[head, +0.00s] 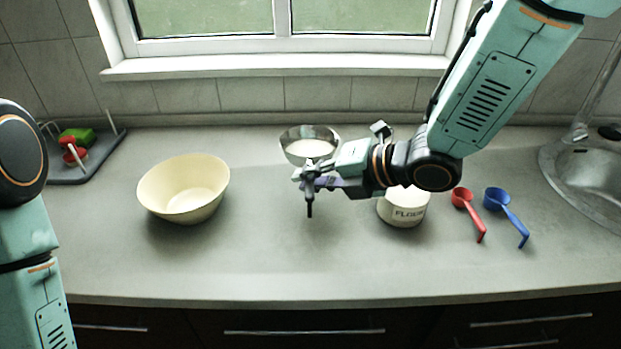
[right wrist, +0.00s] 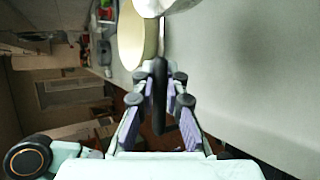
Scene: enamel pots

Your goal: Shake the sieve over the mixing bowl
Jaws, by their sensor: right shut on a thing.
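The sieve (head: 296,135), a silvery round strainer with white powder in it, is held in my right gripper (head: 309,176). The gripper is shut on its dark handle, which shows between the fingers (right wrist: 160,88) in the right wrist view. The sieve's light basket (right wrist: 150,5) is cut off at the top there. The cream mixing bowl (head: 184,188) stands on the counter to the left of the sieve, apart from it. The bowl (right wrist: 130,38) also shows in the right wrist view. My left gripper is not in view; only part of my left arm shows.
A white flour canister (head: 404,212) stands partly hidden behind my right arm. A red scoop (head: 468,208) and a blue scoop (head: 506,212) lie to its right, near the sink (head: 585,185). The counter's front is clear.

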